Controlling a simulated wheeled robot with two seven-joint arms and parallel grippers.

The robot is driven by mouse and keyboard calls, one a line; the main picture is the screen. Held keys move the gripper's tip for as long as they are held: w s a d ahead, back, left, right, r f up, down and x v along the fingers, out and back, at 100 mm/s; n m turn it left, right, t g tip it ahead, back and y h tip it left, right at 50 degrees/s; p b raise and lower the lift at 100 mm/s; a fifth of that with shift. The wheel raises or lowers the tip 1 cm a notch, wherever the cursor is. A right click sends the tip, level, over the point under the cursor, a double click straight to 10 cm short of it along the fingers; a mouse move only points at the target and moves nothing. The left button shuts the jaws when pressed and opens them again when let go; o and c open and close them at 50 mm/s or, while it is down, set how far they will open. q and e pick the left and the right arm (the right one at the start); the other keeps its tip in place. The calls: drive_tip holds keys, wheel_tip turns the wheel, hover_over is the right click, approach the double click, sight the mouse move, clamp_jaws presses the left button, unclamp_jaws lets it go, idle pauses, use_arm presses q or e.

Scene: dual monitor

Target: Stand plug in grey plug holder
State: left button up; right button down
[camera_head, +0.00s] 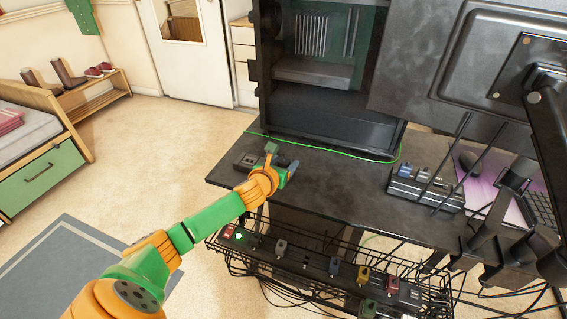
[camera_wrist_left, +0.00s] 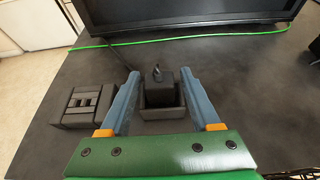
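A black plug (camera_wrist_left: 160,86) with a short prong or cable stub on top stands upright in a small grey plug holder (camera_wrist_left: 164,112) in the left wrist view. My left gripper (camera_wrist_left: 159,76) is open, with one blue finger on each side of the plug and a gap visible at least on the left. In the head view my left gripper (camera_head: 282,160) is low over the desk's left part and hides the plug and holder. My right gripper is not in view.
A slotted dark block (camera_wrist_left: 88,104) sits left of the holder. A green cable (camera_head: 325,150) runs along the open computer case (camera_head: 335,110). A power strip (camera_head: 425,188) is on the desk's right; a wire basket (camera_head: 330,285) below holds several plugs. Bare desk (camera_head: 335,185) lies between.

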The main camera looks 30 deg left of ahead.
use_arm(q)
drive_tip(key=shift+r, duration=0.15)
drive_tip(key=shift+s+r, duration=0.15)
drive_tip(key=shift+s, duration=0.15)
drive_tip(key=p+v, duration=0.2)
drive_tip(key=v, duration=0.9)
drive_tip(key=shift+s+d, duration=0.15)
